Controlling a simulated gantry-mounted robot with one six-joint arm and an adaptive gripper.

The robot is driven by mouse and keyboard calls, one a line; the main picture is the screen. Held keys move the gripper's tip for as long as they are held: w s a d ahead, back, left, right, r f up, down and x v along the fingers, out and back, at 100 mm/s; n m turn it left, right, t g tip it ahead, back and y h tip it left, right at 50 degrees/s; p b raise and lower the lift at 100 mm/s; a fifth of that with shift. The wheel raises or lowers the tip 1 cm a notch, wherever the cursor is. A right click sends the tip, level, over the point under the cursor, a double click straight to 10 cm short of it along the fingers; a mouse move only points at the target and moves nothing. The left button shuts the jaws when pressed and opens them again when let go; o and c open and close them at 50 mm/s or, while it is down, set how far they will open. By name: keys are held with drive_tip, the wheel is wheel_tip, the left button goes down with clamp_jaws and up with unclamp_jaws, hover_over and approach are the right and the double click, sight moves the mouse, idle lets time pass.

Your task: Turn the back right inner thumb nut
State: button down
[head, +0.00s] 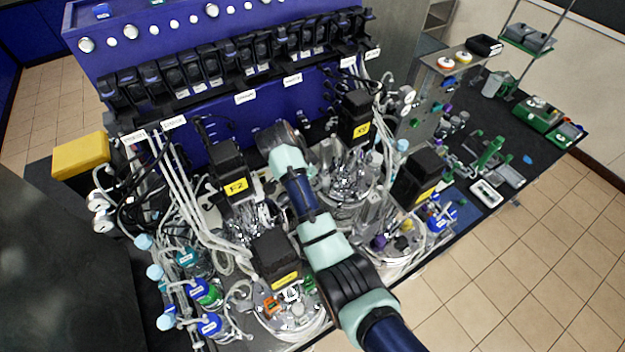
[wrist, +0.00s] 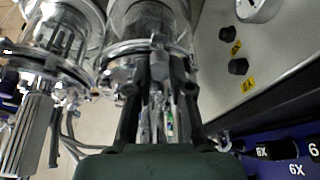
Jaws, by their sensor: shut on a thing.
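In the wrist view my gripper (wrist: 159,76) reaches in from the bottom, with one dark finger on each side of a small grey thumb nut (wrist: 159,65). The fingers are shut on this nut, at the metal rim (wrist: 122,50) of a glass vessel (wrist: 150,18). The fingertips partly cover the nut. I cannot tell from this view which of the thumb nuts it is. In the head view my arm crosses the middle of the bench. Its wrist (head: 283,145) is by the back vessels, and the fingers and the nut are hidden there.
A second glass vessel (wrist: 75,20) with metal fittings stands close on the left in the wrist view. A grey panel (wrist: 215,75) with black knobs is close on the right. Black boxes (head: 230,170), tubing and bottles crowd the bench in the head view.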

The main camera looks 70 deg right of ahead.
drive_tip(key=c, duration=1)
unclamp_jaws()
drive_tip(key=shift+c, duration=0.2)
